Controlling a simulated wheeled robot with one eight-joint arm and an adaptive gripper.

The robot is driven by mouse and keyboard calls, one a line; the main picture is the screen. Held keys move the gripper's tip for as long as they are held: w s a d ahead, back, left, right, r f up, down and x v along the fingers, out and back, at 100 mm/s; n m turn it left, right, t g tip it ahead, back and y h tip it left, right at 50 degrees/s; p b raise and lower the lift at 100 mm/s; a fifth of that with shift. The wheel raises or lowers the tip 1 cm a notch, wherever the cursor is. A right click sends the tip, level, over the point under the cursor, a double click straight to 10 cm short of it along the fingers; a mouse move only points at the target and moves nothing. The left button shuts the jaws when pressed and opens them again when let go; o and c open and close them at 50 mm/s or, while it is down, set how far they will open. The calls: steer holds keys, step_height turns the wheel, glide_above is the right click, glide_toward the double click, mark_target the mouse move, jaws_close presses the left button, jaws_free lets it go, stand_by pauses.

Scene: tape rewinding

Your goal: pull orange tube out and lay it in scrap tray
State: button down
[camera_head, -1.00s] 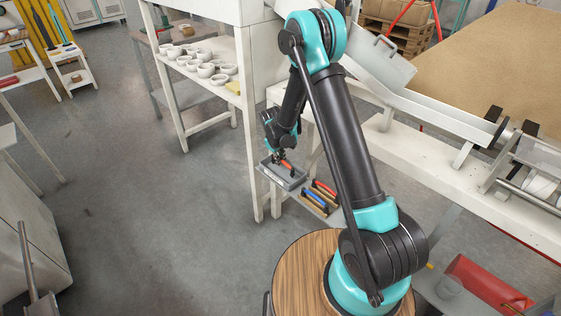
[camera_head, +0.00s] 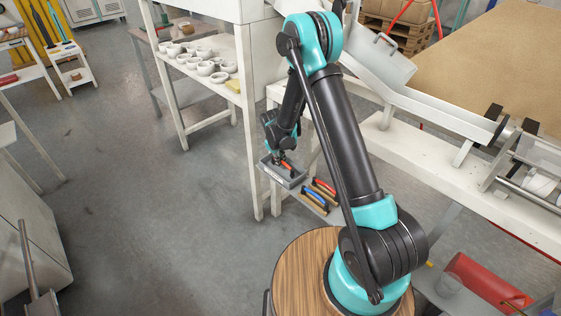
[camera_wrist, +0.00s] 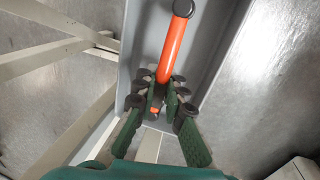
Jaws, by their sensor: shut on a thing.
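The orange tube (camera_wrist: 174,47) has a dark end cap and lies between the fingers of my gripper (camera_wrist: 160,101) in the wrist view. My gripper is shut on it near one end. In the wrist view the tube is over the grey scrap tray (camera_wrist: 207,72), inside its walls as seen from above. I cannot tell whether the tube touches the tray floor. In the head view the tray (camera_head: 289,181) sits below my gripper (camera_head: 279,158), and the orange tube (camera_head: 287,166) shows in it.
A rack (camera_head: 312,200) with red and blue tubes stands right of the tray. White table legs (camera_head: 252,150) stand close behind and left of the tray. A white shelf (camera_head: 196,66) holds several white cups.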

steer(key=shift+f, duration=0.25)
steer(key=c, duration=1.5)
jaws_free()
steer(key=shift+c, duration=0.2)
step_height(320, 180, up, 12)
steer(key=s+a, duration=0.1)
steer(key=shift+s+a, duration=0.3)
steer(key=shift+s, duration=0.05)
steer(key=shift+d, duration=0.1)
